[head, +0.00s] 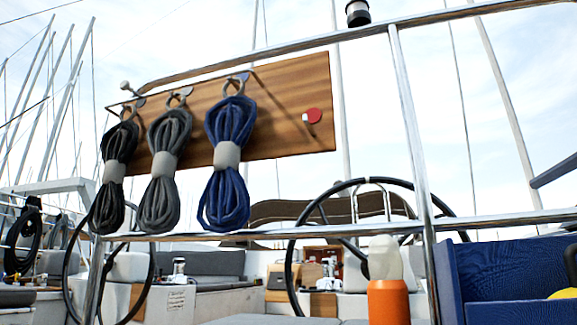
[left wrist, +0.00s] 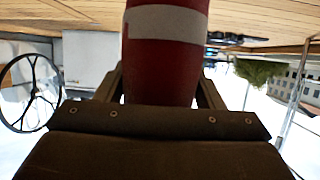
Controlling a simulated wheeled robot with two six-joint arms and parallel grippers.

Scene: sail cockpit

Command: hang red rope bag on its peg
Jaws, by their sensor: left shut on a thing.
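In the left wrist view, the red rope bag (left wrist: 160,70) is a rounded red body with a pale band around it. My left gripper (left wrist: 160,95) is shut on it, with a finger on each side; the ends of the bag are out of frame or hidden. Neither gripper shows in the head view, and my right gripper shows in no view.
Black (head: 113,175), grey (head: 165,170) and blue (head: 228,160) rope coils hang left of the peg. A metal rail (head: 330,225) runs below the board, and a post (head: 410,130) stands right of it. An orange cylinder (head: 388,302) with a pale dome stands low in front.

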